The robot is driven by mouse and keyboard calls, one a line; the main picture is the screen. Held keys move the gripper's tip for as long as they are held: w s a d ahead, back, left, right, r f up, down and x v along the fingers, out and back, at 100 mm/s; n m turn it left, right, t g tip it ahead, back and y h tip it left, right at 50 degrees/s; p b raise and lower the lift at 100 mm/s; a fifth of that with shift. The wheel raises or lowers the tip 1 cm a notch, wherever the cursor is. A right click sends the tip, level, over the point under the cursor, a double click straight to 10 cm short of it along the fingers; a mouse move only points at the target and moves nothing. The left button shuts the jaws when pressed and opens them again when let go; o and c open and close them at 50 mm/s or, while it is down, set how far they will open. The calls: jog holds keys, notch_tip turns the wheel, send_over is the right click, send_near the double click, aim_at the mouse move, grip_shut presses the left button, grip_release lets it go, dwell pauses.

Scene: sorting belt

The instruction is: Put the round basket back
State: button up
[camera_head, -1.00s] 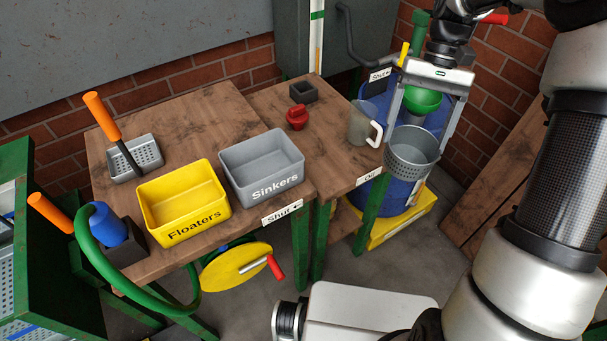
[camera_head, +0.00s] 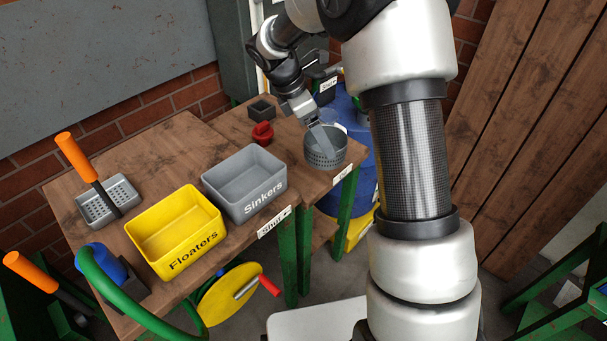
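The round basket (camera_head: 325,152) is a grey perforated cup at the right end of the wooden table (camera_head: 232,123). It looks upright. My gripper (camera_head: 322,140) comes down on it from the upper left, with one grey finger showing at its rim. The fingers appear closed on the basket; the other finger is hidden. I cannot tell whether the basket's bottom touches the table or hangs just above it.
A grey Sinkers bin (camera_head: 243,208) and a yellow Floaters bin (camera_head: 160,267) stand to the left. A red knobbed piece (camera_head: 262,134) and a small dark box (camera_head: 262,110) are behind. A blue barrel (camera_head: 361,186) stands at right, partly behind my arm.

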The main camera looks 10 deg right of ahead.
jog(key=w+n+t, duration=0.1)
jog(key=n, duration=0.3)
jog(key=w+f+n+t+y+b, duration=0.1)
jog(key=n+t, duration=0.1)
jog(key=n, duration=0.2)
jog(key=w+a+n+t+y, duration=0.1)
jog(key=w+n, duration=0.1)
jog(key=n, duration=0.2)
jog(key=shift+f, duration=0.15)
jog(key=f+n+b, duration=0.1)
jog(key=f, duration=0.2)
jog(key=a+f+n+y+b, duration=0.1)
jog(key=f+b, duration=0.1)
jog(key=f, duration=0.1)
jog(key=w+f+n+b, duration=0.1)
jog(key=f+b, duration=0.1)
jog(key=f, duration=0.2)
jog(key=shift+w+a+t+y, duration=0.1)
jog(key=shift+a+t+y, duration=0.05)
jog(key=shift+t+y, duration=0.2)
jog(key=o, duration=1.4)
jog(key=shift+r, duration=0.1)
